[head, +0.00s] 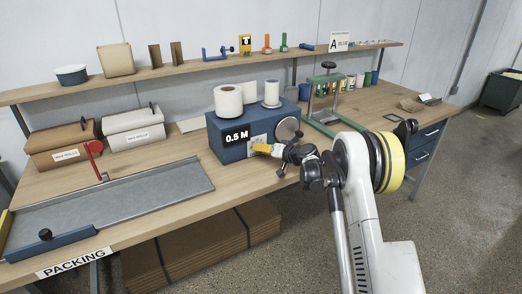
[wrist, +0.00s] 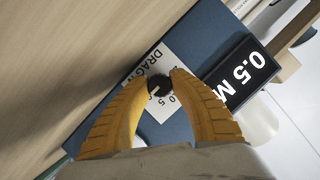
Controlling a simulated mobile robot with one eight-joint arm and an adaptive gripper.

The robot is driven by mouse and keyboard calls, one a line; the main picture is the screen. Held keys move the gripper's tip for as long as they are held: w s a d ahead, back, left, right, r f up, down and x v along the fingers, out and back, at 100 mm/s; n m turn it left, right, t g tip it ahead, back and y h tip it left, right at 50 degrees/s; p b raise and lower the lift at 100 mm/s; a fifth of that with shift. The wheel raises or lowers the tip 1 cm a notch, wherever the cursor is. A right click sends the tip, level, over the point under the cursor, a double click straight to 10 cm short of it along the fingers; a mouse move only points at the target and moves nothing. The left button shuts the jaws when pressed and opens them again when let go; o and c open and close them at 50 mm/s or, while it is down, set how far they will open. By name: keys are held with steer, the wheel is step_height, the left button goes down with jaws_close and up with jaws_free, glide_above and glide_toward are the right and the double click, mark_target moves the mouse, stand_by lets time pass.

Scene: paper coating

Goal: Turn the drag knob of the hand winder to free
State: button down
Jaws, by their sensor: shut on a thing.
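The hand winder (head: 232,153) is a blue box on the workbench with a "0.5 M" sign, white rolls on top and a grey disc (head: 288,129) at its right. Its drag knob (wrist: 158,86) is small and black with a pale pointer line, on a white plate (wrist: 150,62) lettered "DRAG". The plate also carries scale marks, partly hidden by my fingers. My gripper (wrist: 157,80) has yellow fingers shut on the knob, one on each side. In the head view my gripper (head: 262,149) is at the winder's front face and hides the knob.
A green press-like stand (head: 325,95) is right of the winder. A grey metal tray (head: 120,195) with a red-topped post and two boxes (head: 133,126) lie to the left. A shelf (head: 200,70) with small items runs behind. Flat cardboard (head: 200,245) is stacked under the bench.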

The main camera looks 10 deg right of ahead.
stand_by(0.3)
steer(key=c, duration=1.1)
jaws_free()
steer(key=v, duration=1.2)
